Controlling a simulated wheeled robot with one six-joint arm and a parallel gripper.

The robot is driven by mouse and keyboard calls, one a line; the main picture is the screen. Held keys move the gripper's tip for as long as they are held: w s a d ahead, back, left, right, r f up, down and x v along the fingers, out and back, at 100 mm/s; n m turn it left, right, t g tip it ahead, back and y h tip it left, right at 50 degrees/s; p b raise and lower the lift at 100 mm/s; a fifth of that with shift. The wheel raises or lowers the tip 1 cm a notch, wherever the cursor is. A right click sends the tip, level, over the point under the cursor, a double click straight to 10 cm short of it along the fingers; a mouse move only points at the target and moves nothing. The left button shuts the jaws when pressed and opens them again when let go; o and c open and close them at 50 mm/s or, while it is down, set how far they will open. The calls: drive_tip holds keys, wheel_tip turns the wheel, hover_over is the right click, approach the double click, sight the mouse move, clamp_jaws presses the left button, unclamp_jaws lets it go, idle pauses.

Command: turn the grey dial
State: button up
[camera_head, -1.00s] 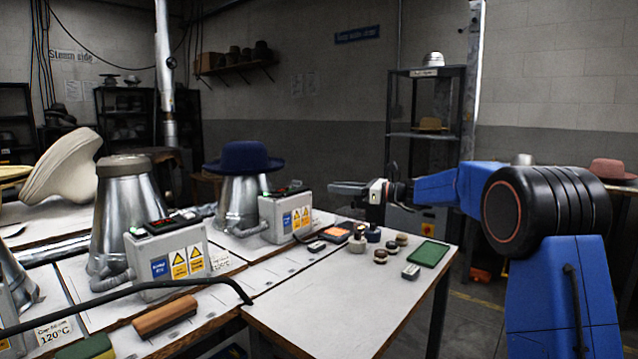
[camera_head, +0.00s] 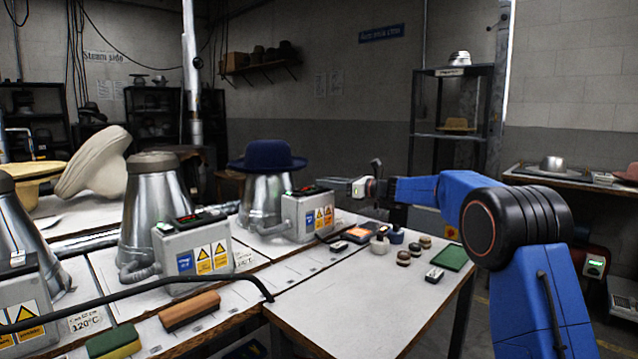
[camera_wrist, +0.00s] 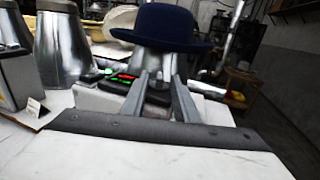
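A grey control box (camera_head: 309,216) with blue and yellow warning labels stands in front of the metal cone with the blue hat (camera_head: 267,156). Its dark top panel (camera_head: 312,191) carries red and green lights, and shows in the wrist view (camera_wrist: 152,98) too. I cannot clearly make out a grey dial on it; the panel is small and partly behind my fingers. My gripper (camera_head: 325,184) reaches in from the right, just over the right end of the panel. In the wrist view my gripper (camera_wrist: 162,78) has its two fingers apart, with the panel seen between them.
A second control box (camera_head: 197,257) stands by the metal cone (camera_head: 158,215) on the left. A black hose (camera_head: 150,286) crosses the front. Small round pieces (camera_head: 404,257) and a green pad (camera_head: 452,257) lie on the table's right side. The front tabletop (camera_head: 345,305) is clear.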

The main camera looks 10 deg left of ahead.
drive_tip(key=shift+x, duration=1.85)
clamp_jaws()
drive_tip(key=shift+m+t, duration=0.3)
drive_tip(key=shift+t, duration=0.1)
drive_tip(key=m+t+h, duration=0.2)
drive_tip(key=t, duration=0.1)
drive_tip(key=shift+a, duration=0.1)
drive_tip(key=shift+m+t+h, duration=1.3)
drive_tip(key=shift+t+h, duration=0.1)
drive_tip(key=shift+w+d+f+m+t+h, duration=0.1)
drive_tip(key=shift+d+m+t+h, duration=0.1)
drive_tip(key=shift+m+t+h, duration=0.95)
